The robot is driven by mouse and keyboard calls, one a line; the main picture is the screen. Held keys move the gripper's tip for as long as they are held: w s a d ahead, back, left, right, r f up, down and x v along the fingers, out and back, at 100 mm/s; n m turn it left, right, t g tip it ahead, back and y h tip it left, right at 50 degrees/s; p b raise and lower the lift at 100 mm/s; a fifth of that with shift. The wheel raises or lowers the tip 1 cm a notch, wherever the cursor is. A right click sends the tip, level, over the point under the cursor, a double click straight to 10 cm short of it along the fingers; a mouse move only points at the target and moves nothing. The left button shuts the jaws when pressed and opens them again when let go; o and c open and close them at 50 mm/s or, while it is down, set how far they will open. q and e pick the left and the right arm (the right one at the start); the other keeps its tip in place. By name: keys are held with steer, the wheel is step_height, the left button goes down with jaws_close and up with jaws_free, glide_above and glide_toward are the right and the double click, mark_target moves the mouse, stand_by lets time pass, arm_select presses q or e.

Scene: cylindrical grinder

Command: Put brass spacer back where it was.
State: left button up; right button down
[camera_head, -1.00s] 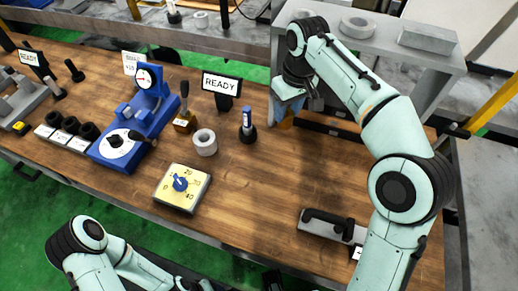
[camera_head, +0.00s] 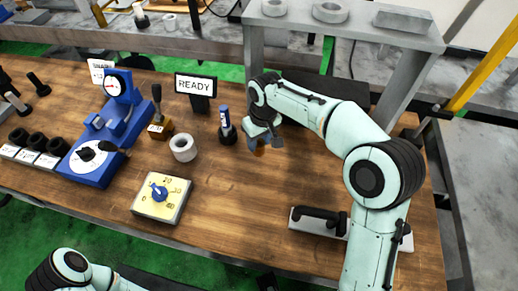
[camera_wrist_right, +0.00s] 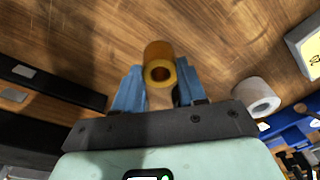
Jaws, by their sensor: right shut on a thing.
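The brass spacer (camera_wrist_right: 158,62) is a short hollow gold-orange cylinder. In the right wrist view it sits between the blue fingers of my right gripper (camera_wrist_right: 156,92), which is shut on it; its bore faces the camera. In the head view the right gripper (camera_head: 262,143) is over the wooden table, to the right of the holder with the blue-topped pen-like tool (camera_head: 226,125). Only a small orange-brown bit of the spacer shows there. I cannot tell how high it is above the wood. My left gripper is out of view; only part of the left arm shows at bottom left.
A grey ring (camera_head: 183,148) stands left of the tool holder. A raised grey shelf (camera_head: 345,30) is behind. The wood in front of the gripper is clear.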

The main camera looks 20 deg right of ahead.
mark_target(262, 146)
steer(key=shift+f+b, duration=0.3)
steer(key=shift+f, duration=1.75)
steer(key=shift+f, duration=0.15)
steer(key=c, duration=0.6)
jaws_free()
steer(key=shift+c, duration=0.2)
steer(key=r, duration=0.4)
steer(key=r+p, duration=0.1)
steer(key=r, duration=0.3)
steer(key=s+r+p, duration=0.1)
steer(key=r, duration=0.3)
steer(key=shift+d+r, duration=0.15)
steer(key=shift+d, duration=0.15)
